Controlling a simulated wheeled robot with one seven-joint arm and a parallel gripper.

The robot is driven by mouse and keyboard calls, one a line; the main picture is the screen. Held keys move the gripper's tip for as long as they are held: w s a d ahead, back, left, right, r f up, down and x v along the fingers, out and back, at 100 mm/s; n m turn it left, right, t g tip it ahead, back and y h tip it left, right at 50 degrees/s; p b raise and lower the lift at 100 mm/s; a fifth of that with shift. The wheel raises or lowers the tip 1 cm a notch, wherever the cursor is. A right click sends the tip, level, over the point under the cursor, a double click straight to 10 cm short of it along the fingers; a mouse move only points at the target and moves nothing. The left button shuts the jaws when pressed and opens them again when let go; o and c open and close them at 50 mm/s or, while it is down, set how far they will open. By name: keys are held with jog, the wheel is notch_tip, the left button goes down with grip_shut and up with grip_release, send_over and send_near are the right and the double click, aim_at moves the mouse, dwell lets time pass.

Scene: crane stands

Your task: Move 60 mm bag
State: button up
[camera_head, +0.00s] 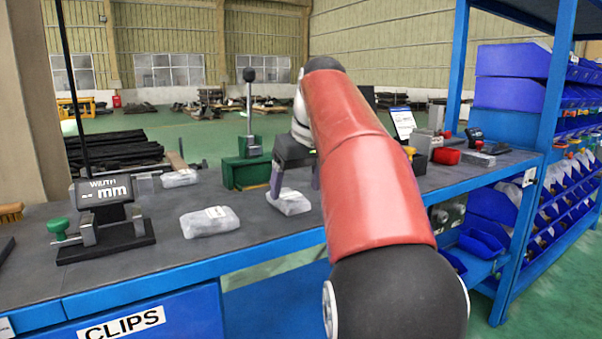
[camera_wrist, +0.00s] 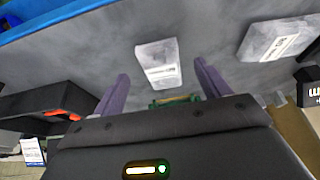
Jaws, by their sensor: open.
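Clear plastic bags with white labels lie on the dark bench top; I cannot read a size on any label. One bag (camera_head: 288,202) lies below my gripper (camera_head: 296,187). In the wrist view this bag (camera_wrist: 157,64) shows between and just beyond the purple fingertips (camera_wrist: 161,70). The fingers are open and empty, and the bag appears apart from them. A second bag (camera_head: 209,222) lies to its left in the head view, and it also shows at the right of the wrist view (camera_wrist: 277,40). A third bag (camera_head: 179,178) lies farther back.
A width gauge (camera_head: 105,215) with a display and green knob stands at left. A green fixture with a lever (camera_head: 246,171) stands behind the bags. Dark boxes and a red bin (camera_head: 446,156) are at right, beside a blue rack (camera_head: 545,130).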

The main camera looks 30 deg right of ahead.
aim_at(294, 198)
jog(key=shift+b+x, duration=0.3)
jog(key=shift+x, duration=1.65)
jog(key=shift+c, duration=0.4)
